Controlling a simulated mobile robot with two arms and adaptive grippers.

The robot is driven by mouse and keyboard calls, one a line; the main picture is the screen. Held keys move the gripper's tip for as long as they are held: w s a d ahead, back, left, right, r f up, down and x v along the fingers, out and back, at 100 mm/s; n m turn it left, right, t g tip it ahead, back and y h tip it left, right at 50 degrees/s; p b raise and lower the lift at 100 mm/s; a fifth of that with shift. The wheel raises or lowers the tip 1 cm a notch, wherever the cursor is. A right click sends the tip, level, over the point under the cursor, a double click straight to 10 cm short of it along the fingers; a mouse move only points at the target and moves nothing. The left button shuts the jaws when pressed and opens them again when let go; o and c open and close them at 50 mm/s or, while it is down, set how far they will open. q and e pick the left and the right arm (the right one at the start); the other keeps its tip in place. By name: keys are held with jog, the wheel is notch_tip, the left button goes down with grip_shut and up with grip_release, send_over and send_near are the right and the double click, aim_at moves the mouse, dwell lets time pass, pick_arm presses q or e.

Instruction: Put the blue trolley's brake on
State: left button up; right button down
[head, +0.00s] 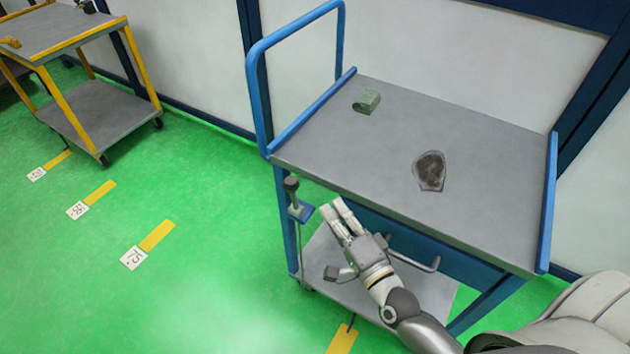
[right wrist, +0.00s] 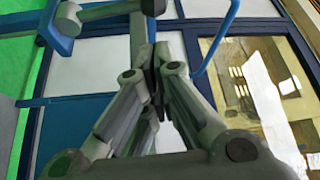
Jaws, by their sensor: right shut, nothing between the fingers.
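The blue trolley (head: 400,125) stands at centre right, with a grey top and a blue push handle at its left end. A dark-knobbed brake lever (head: 291,187) stands upright on a small blue bracket at the trolley's near left corner. In the right wrist view the lever (right wrist: 66,20) shows at upper left. My right gripper (head: 335,208) is shut and empty, a little right of the lever and apart from it. Its closed fingers show in the right wrist view (right wrist: 156,72). My left gripper is out of view.
A green folded item (head: 366,101) and a clear bag with brown contents (head: 430,170) lie on the trolley top. A grey handle bar (head: 415,262) is near my right wrist. A yellow trolley (head: 95,105) stands at far left. Green floor (head: 210,290) left of the blue trolley is free.

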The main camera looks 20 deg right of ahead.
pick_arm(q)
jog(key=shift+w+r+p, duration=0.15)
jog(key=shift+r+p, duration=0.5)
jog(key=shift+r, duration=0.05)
pick_arm(e)
send_over(293, 198)
jog(key=d, duration=0.5)
jog(key=shift+s+a+r, duration=0.1)
jog(key=shift+r, duration=0.35)
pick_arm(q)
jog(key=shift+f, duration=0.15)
pick_arm(e)
jog(key=shift+s, duration=0.1)
